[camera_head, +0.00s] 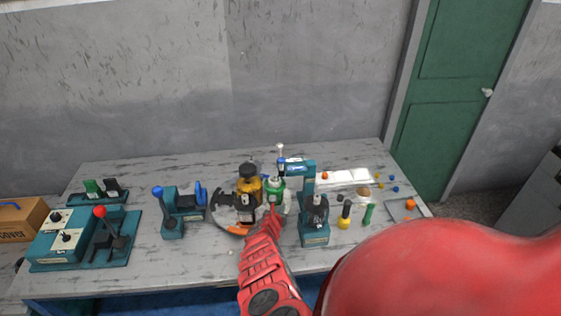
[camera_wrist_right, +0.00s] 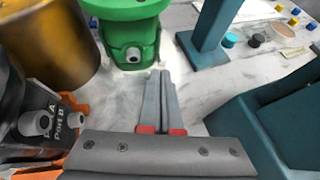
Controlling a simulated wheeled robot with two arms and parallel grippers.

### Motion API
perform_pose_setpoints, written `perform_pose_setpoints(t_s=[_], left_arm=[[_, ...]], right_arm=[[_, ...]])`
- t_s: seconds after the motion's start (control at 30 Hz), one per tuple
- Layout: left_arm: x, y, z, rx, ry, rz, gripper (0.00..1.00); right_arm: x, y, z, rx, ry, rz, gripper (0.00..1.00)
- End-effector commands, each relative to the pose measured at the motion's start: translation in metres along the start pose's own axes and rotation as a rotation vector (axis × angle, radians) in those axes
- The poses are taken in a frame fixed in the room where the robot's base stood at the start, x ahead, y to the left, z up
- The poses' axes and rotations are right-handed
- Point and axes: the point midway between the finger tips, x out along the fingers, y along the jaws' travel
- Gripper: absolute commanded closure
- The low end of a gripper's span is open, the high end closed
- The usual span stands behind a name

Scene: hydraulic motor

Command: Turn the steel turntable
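The steel turntable (camera_head: 226,214) is a dark grey disc with an orange patch at its front edge, mid-table, partly hidden by the parts on and around it. An amber cylinder with a black top (camera_head: 249,186) stands at its right side; its lower part also shows at the left of the wrist view (camera_wrist_right: 50,45). A green part (camera_head: 275,188) stands just right of the amber cylinder. My right gripper (camera_wrist_right: 160,75) has its fingers together with nothing visible between them, in front of the green part (camera_wrist_right: 130,40) and to the right of the turntable. My left gripper is not in view.
A teal press (camera_head: 314,225) stands close on the right of my right gripper. A teal stand with a blue-knobbed lever (camera_head: 170,215) is left of the turntable. A control box (camera_head: 62,237) is at the far left. Small coloured parts lie at the right.

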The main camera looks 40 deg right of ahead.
Motion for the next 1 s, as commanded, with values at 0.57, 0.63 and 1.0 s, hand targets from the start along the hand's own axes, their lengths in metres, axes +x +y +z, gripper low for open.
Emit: perform_pose_setpoints(t_s=[0.57, 0.63, 1.0], left_arm=[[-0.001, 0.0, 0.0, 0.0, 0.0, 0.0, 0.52], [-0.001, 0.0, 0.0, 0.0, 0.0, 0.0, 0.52], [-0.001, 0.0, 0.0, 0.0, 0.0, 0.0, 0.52]], right_arm=[[0.017, 0.0, 0.01, -0.056, -0.001, 0.098, 1.0], [0.017, 0.001, 0.01, -0.057, -0.001, 0.1, 1.0], [0.017, 0.001, 0.01, -0.057, -0.001, 0.101, 1.0]])
